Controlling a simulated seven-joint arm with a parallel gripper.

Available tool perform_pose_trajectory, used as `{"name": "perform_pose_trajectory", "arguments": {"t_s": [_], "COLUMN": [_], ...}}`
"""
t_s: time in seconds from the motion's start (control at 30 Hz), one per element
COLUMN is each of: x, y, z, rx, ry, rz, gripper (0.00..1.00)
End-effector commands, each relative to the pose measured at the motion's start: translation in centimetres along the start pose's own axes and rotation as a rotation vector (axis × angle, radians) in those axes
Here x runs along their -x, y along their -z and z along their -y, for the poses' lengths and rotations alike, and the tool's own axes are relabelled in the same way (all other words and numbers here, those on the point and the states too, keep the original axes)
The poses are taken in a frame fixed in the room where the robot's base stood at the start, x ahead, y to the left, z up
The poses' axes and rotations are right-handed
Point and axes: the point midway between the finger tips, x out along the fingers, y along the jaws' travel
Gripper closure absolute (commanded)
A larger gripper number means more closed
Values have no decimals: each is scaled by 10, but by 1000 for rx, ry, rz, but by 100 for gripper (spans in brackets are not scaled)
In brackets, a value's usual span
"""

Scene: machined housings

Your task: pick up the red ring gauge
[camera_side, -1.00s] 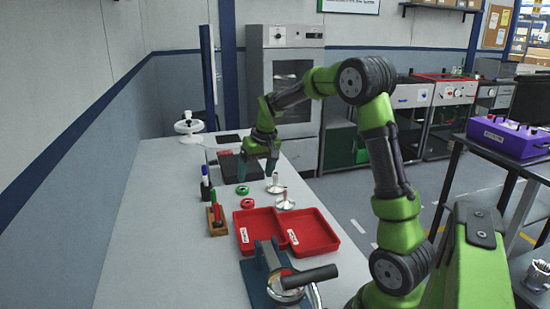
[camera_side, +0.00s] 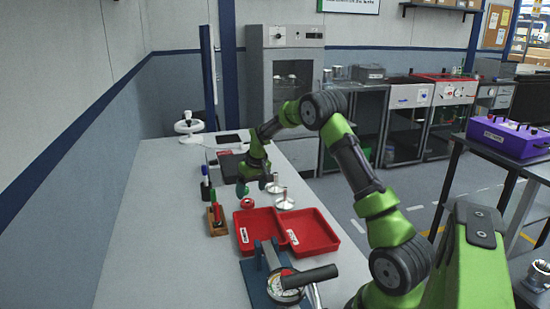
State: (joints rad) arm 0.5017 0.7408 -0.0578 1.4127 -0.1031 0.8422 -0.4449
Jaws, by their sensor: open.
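The red ring gauge (camera_side: 247,203) lies flat on the grey bench, just behind the red trays. My gripper (camera_side: 252,186) is open and pointing down, with its fingertips a little behind and above the red ring gauge in the picture. Nothing shows between the fingers. The exact gap between the fingertips and the ring cannot be told from this view. A green ring seen earlier behind the red one is now mostly or wholly hidden by my gripper.
Two metal flanged parts (camera_side: 284,202) stand right of the ring. Two joined red trays (camera_side: 258,229) lie in front, with a blue-based gauge fixture (camera_side: 270,283) nearer. A wooden pen holder (camera_side: 217,220) stands left. The bench's left front is clear.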

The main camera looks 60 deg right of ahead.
Motion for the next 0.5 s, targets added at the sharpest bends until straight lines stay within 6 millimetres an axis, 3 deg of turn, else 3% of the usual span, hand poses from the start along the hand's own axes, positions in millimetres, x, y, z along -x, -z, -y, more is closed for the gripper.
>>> {"name": "perform_pose_trajectory", "arguments": {"t_s": [0.5], "x": [-55], "y": [3], "z": [3], "rx": [-1], "ry": [1], "rz": [1], "gripper": [18]}}
